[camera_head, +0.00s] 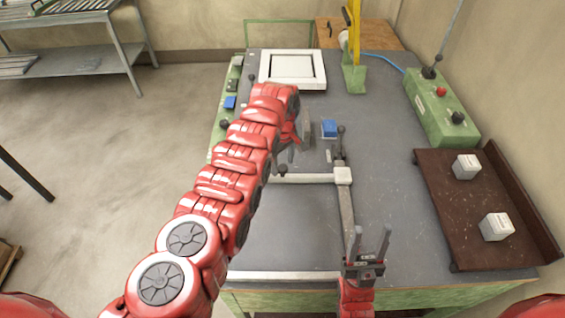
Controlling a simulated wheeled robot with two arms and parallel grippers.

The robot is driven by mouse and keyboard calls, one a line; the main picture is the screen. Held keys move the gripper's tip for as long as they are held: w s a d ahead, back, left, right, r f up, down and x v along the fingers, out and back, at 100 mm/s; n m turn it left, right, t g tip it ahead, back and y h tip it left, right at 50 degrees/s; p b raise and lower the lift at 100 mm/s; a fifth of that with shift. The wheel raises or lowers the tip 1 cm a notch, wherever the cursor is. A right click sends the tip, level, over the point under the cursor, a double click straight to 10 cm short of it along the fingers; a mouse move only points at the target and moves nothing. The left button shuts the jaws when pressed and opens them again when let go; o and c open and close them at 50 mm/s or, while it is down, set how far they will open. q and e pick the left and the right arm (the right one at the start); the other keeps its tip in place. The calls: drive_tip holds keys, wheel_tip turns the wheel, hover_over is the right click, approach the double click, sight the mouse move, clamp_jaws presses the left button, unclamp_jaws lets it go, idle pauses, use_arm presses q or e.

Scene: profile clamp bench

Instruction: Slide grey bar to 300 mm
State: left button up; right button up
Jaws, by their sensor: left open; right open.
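A long narrow grey bar (346,205) lies on the dark bench top. It runs from a white corner block (343,175) towards the front edge, and its near end is hidden behind my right gripper. A pale crossbar (305,179) extends left from the block. My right gripper (372,240) is open and empty at the bench's front edge, fingers pointing away over the bench, close to the bar's near end. My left gripper (293,140) is open, beyond the crossbar, largely hidden by its own arm. I cannot read any millimetre scale.
A blue block (329,129) and a black-knobbed lever (340,145) stand beyond the corner block. A brown tray (455,215) with two white cubes lies right. A green control box (440,107) and a yellow post (354,45) stand behind. The bench's right middle is clear.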

use_arm(q)
drive_tip(key=r+p, duration=0.3)
drive_tip(key=r, duration=0.3)
drive_tip(key=shift+w, duration=0.2)
wheel_tip(320, 180, up, 11)
drive_tip(key=shift+f, duration=0.15)
